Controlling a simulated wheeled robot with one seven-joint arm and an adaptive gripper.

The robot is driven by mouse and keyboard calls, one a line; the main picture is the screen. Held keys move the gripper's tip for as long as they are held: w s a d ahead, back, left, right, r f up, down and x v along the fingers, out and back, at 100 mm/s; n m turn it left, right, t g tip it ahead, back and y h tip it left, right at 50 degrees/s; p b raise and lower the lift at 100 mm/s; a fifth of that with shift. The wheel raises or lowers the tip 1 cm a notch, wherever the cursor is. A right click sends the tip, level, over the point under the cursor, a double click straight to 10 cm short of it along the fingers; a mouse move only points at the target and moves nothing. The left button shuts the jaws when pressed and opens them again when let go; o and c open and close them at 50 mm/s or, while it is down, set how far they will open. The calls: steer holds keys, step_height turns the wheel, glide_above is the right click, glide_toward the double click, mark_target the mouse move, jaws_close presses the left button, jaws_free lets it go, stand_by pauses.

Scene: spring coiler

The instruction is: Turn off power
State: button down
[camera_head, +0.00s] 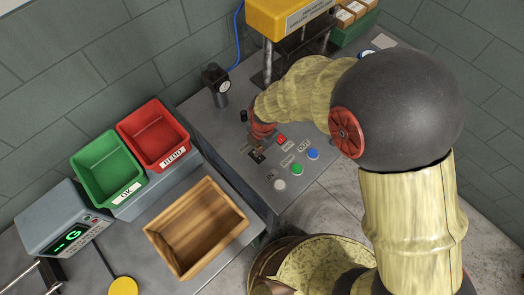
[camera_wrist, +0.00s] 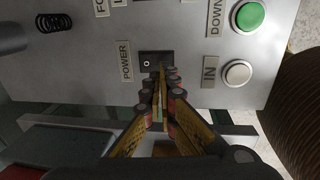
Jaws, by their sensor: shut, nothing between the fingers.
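The power switch (camera_wrist: 147,62) is a small black rocker in the grey panel, beside a label reading POWER (camera_wrist: 126,61). A white mark shows on its left half. My gripper (camera_wrist: 165,74) is shut and empty, with its fingertips over the right part of the switch, hiding that part. I cannot tell whether the fingertips touch it. In the head view the switch (camera_head: 257,157) is a dark spot on the machine's top, just below the reddish end of my arm.
Close to the switch are a white button (camera_wrist: 237,73) labelled IN and a green button (camera_wrist: 249,15). A blue button (camera_head: 313,154) is further right. A black coil spring (camera_wrist: 54,22) is at upper left. A wooden tray (camera_head: 165,233), green bin (camera_head: 84,165) and red bin (camera_head: 128,128) stand left.

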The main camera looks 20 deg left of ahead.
step_height(320, 180, up, 8)
steer(key=p, duration=0.1)
steer(key=shift+s+d+r, duration=0.25)
steer(key=shift+d, duration=0.1)
